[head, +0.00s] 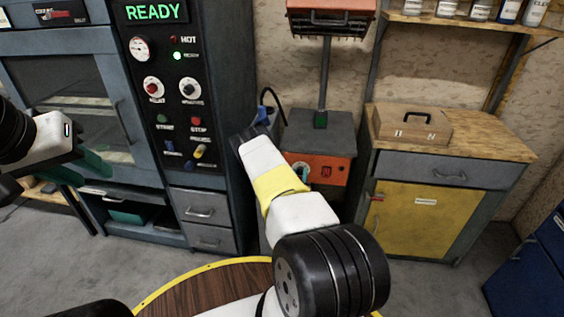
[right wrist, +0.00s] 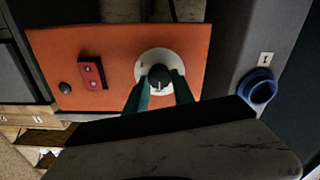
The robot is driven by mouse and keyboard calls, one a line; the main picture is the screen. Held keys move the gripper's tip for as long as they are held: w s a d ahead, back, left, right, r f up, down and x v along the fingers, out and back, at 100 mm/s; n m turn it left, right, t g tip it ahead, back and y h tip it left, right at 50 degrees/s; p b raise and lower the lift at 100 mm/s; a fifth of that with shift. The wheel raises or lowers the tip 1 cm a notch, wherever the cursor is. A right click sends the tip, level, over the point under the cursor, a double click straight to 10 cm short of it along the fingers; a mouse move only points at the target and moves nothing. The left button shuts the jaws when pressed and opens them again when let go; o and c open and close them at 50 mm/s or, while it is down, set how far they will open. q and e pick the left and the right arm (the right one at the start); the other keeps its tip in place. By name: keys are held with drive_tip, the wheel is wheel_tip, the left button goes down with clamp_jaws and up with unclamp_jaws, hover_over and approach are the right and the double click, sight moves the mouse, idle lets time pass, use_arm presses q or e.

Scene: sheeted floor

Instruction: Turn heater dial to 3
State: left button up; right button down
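The heater (head: 318,142) stands between the oven cabinet and the wooden-topped cupboard, with an orange front panel (right wrist: 115,50). Its dial (right wrist: 158,77) is a dark knob with a pale mark on a white disc; the mark points down in the right wrist view, and the numbers are too small to read. My right gripper (right wrist: 160,86) has its teal fingers on either side of the knob, very close to it; whether they press on it does not show. In the head view my right forearm partly covers the panel. My left gripper (head: 81,169) is open and empty before the oven cabinet.
A red rocker switch (right wrist: 92,72) and a black button (right wrist: 64,88) share the panel. A blue ring-shaped part (right wrist: 257,87) is on the grey side. The oven cabinet (head: 190,130) has other knobs. A wooden case (head: 412,125) lies on the cupboard (head: 415,215). A round yellow-rimmed table (head: 205,290) is in front.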

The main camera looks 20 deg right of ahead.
drive_tip(key=shift+m, duration=0.4)
drive_tip(key=m, duration=0.4)
drive_tip(key=shift+s+d+m, duration=0.1)
drive_tip(key=shift+d+m, duration=0.05)
drive_tip(key=shift+m, duration=0.25)
drive_tip(key=m, duration=1.2)
drive_tip(key=shift+d+f+m, duration=0.1)
drive_tip(key=shift+f+m, duration=0.05)
drive_tip(key=shift+m, duration=0.25)
drive_tip(key=m, duration=0.5)
drive_tip(key=shift+f, duration=0.1)
drive_tip(key=shift+m, duration=0.4)
drive_tip(key=c, duration=1.1)
unclamp_jaws()
drive_tip(key=shift+o, duration=0.2)
